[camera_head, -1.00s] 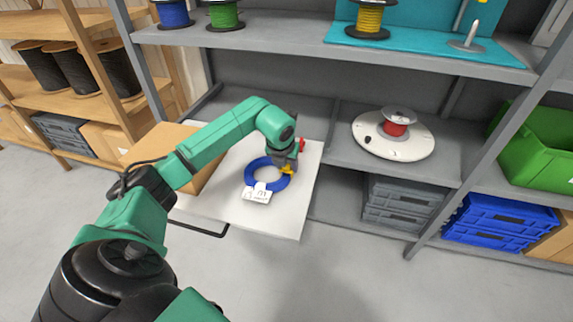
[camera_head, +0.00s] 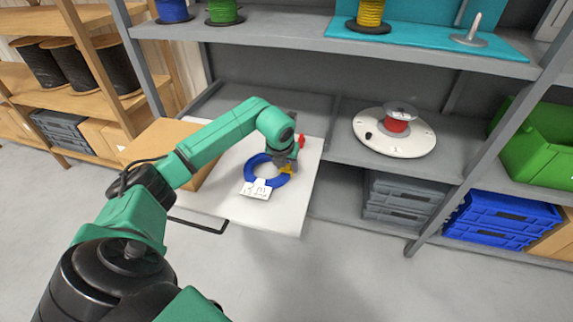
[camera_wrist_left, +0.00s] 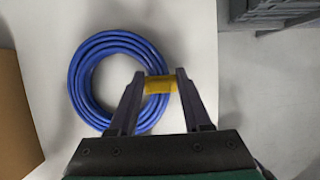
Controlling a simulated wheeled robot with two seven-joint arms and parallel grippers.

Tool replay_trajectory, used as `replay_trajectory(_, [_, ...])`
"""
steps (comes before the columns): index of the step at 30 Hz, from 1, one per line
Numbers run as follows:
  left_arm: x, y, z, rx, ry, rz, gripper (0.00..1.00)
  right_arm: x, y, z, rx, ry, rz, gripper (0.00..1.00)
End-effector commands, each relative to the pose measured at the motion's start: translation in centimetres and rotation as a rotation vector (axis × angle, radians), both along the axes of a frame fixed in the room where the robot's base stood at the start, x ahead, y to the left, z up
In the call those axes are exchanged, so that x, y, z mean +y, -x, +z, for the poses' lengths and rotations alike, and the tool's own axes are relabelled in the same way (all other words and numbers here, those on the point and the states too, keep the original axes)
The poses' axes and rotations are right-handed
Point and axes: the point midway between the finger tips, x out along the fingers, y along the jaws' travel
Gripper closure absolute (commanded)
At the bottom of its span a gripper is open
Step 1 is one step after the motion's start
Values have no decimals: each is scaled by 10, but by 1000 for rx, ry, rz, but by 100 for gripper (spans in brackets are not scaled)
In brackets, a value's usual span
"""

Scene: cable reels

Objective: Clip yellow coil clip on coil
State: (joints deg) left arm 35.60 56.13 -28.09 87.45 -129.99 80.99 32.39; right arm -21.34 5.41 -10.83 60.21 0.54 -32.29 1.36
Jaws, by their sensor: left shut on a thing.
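The blue coil (camera_head: 256,172) lies on the white board, and a white paper tag (camera_head: 257,190) hangs at its near side in the head view. The coil (camera_wrist_left: 84,83) also shows in the left wrist view. My left gripper (camera_head: 288,166) is at the coil's right side. In the left wrist view my left gripper (camera_wrist_left: 160,84) is shut on the yellow clip (camera_wrist_left: 160,85), which is over the right part of the coil ring. I cannot tell whether the clip is seated around the strands. My right gripper is not in view.
The white board (camera_head: 225,205) has free room around the coil. A cardboard box (camera_head: 165,145) stands at its left. To the right, a shelf holds a white disc (camera_head: 415,148) with a red spool (camera_head: 396,125). Grey crates (camera_head: 405,200) and blue crates (camera_head: 500,220) are below.

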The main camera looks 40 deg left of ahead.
Motion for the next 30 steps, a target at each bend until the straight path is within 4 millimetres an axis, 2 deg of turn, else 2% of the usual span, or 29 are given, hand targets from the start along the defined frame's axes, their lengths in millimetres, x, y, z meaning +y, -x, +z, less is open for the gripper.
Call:
replay_trajectory(14, [-1, 1, -5, 5, 0, -1, 100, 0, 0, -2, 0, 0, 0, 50])
replay_trajectory(15, [-1, 1, -5, 5, 0, -1, 36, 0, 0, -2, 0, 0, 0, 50])
replay_trajectory(17, [0, 1, -5, 5, 0, -1, 16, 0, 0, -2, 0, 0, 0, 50])
replay_trajectory(23, [0, 1, -4, 3, 0, -1, 16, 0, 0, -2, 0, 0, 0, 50])
replay_trajectory(24, [0, 1, -3, 2, -1, -1, 12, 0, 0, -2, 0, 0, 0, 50])
replay_trajectory(25, [0, 1, -3, 2, -1, -1, 1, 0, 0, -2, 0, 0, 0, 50])
replay_trajectory(30, [0, 0, -3, 2, 1, 0, 0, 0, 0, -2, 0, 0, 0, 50])
